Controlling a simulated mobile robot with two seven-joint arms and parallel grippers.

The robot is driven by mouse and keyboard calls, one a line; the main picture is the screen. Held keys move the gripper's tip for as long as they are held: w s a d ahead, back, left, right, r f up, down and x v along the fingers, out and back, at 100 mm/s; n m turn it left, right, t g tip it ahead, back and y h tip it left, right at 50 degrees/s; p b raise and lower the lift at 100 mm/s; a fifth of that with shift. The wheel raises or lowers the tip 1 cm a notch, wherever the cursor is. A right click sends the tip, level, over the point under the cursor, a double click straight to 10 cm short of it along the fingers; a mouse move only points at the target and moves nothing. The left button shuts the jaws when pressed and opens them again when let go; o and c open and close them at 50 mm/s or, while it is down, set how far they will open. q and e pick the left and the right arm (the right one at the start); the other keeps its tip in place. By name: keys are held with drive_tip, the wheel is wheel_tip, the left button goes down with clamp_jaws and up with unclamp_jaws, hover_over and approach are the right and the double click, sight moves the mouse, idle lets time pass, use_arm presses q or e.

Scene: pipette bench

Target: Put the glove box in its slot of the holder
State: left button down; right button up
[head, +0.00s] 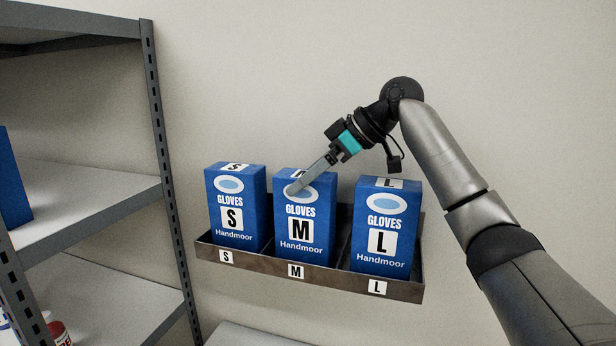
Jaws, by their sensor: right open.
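Three blue glove boxes stand in the wall holder (330,280), each above a matching label. The S box (233,225) is in the left slot, the M box (300,245) in the middle slot and the L box (384,250) in the right slot. All look upright. My right gripper (292,188) is open, with its fingers across the upper front of the M box, near its oval and top edge. I cannot tell whether they touch it. The left gripper is not in view.
A grey metal shelf unit (165,150) stands at the left, its post close to the holder's left end. A blue box (12,185) sits on its middle shelf, and a red and white container (58,330) is lower down.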

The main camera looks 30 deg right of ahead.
drive_tip(key=v, duration=1.2)
drive_tip(key=shift+p, duration=0.35)
drive_tip(key=shift+s, duration=0.1)
